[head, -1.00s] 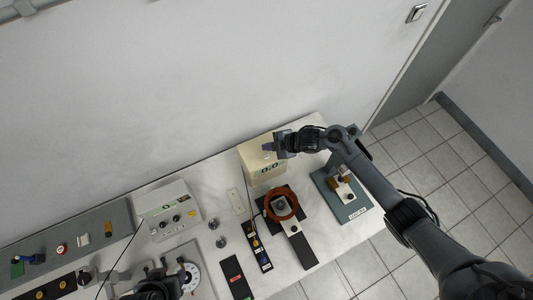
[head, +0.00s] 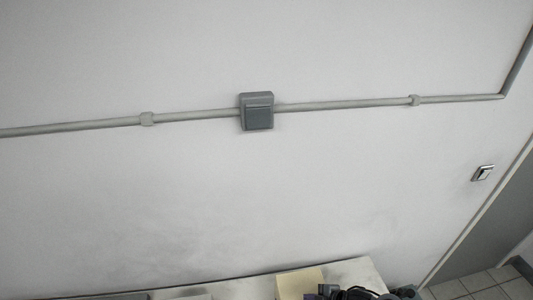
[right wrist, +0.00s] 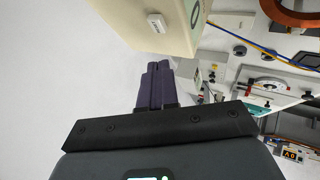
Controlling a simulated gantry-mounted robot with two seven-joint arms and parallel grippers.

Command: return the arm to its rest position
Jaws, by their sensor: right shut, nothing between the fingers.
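My right gripper (head: 325,291) shows at the bottom edge of the head view, in front of the cream box (head: 298,281). In the right wrist view its dark purple fingers (right wrist: 155,84) are together with nothing between them. The cream box (right wrist: 150,18) with a small white label is just beyond the fingertips there; I cannot tell whether they touch. Most of my right arm is below the head picture. My left gripper is not in view.
The wall carries a grey switch box (head: 257,111) on a conduit, and a light switch (head: 483,173) near the door at right. The right wrist view shows a copper-coloured ring (right wrist: 292,12) and a white dial (right wrist: 268,84) on the crowded bench.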

